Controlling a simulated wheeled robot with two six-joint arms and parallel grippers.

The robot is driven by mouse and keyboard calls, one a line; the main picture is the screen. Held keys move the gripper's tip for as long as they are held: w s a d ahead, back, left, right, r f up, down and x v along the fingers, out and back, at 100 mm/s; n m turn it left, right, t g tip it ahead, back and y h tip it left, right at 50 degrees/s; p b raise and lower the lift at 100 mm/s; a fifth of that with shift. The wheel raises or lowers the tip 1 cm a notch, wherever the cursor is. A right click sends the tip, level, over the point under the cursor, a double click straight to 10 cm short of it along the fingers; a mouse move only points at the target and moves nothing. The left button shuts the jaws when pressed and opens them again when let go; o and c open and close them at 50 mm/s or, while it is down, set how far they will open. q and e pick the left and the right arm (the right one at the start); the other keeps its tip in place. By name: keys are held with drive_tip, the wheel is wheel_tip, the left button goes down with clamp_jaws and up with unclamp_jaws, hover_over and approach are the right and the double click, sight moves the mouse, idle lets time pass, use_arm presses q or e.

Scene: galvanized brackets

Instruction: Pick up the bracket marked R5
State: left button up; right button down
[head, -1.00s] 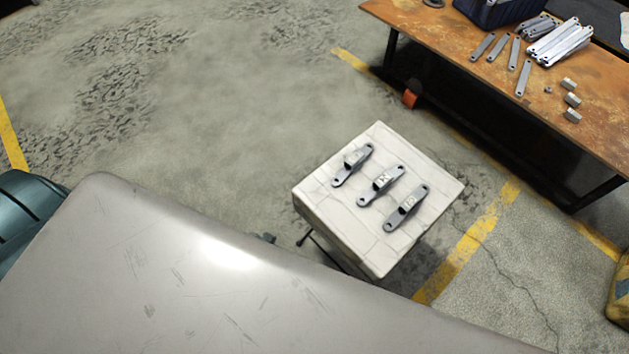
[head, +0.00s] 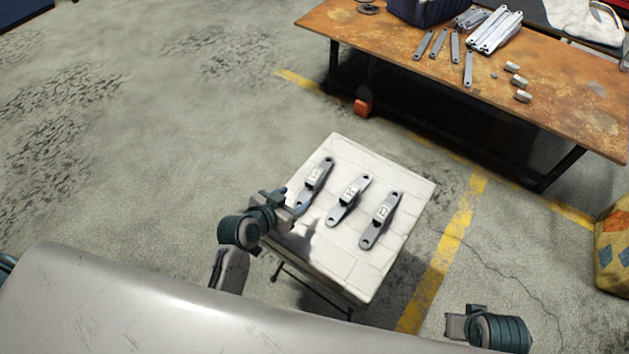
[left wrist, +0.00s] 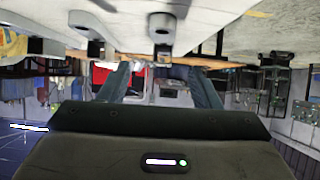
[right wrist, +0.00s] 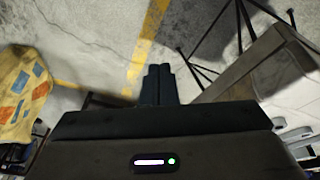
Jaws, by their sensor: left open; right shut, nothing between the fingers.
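Three grey metal brackets lie side by side on a small white-topped table (head: 350,262) in the head view: a left one (head: 317,177), a middle one (head: 348,200) and a right one (head: 380,220). Each has a pale label on its raised middle; the markings are too small to read surely, so I cannot tell which is R5. My left gripper (head: 287,206) is open at the table's left edge, close to the left bracket's near end. In the left wrist view its fingers (left wrist: 160,80) are apart and empty. My right gripper (head: 452,326) is shut and empty, right of the table; its fingers (right wrist: 158,85) touch.
A rusty-topped workbench (head: 580,105) stands behind to the right, holding a dark blue bin (head: 418,10), loose flat bars and small blocks. A patterned yellow bag (head: 613,235) is at the right edge. Floor left of the table is clear.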

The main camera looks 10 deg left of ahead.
sight(310, 180)
use_arm(q)
drive_tip(key=shift+t, duration=0.3)
drive_tip(key=x, duration=0.3)
drive_tip(key=r+x, duration=0.1)
drive_tip(key=x, duration=0.1)
drive_tip(key=shift+w+d, duration=0.15)
drive_tip(key=shift+w, duration=0.25)
drive_tip(key=shift+w+d+f, duration=0.15)
drive_tip(key=shift+w+f, duration=0.2)
drive_tip(key=shift+w, duration=0.15)
drive_tip(key=x, duration=0.4)
drive_tip(key=shift+w+a+r, duration=0.25)
drive_tip(key=shift+w, duration=0.2)
drive_tip(key=shift+w+d+f, duration=0.2)
drive_tip(key=shift+w+f, duration=0.05)
drive_tip(key=shift+w, duration=0.05)
use_arm(e)
drive_tip(key=shift+v, duration=0.85)
drive_tip(key=shift+w, duration=0.15)
use_arm(q)
drive_tip(key=shift+r, duration=0.1)
clamp_jaws()
